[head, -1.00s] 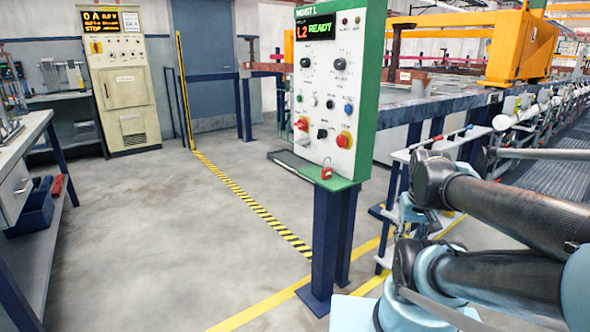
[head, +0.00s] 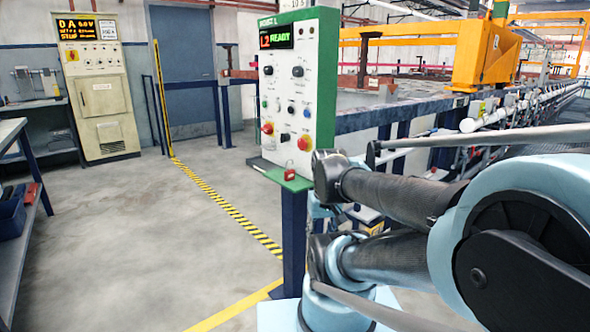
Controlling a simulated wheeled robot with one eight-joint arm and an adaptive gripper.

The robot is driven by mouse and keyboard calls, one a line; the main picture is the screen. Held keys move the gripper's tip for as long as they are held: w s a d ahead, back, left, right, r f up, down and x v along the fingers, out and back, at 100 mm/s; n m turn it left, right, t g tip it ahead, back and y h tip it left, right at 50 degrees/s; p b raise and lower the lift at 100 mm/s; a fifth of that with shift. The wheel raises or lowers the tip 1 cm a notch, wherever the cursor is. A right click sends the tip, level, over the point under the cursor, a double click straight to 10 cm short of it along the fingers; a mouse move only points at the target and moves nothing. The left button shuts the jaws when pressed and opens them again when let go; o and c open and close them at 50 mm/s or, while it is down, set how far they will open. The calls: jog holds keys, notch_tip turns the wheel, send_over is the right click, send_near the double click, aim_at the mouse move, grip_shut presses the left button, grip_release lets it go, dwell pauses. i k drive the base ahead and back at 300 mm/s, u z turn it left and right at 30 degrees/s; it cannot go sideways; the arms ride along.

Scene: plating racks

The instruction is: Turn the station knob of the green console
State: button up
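The upper black knobs (head: 297,71) sit side by side. Which one is the station knob I cannot tell, as the labels are too small. My gripper is not in view; only links of my arm show at the right.
A red padlock (head: 290,173) hangs at the console's green ledge. A beige cabinet (head: 97,98) stands at the back left, a workbench (head: 12,130) at the left edge. Plating tanks and rails with an orange hoist (head: 486,55) run behind the console. The grey floor left of it is clear.

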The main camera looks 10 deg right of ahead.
aim_at(268, 70)
jog(key=k, duration=1.15)
jog(key=u, duration=0.9)
jog(key=i, duration=1.6)
jog(key=z, duration=0.05)
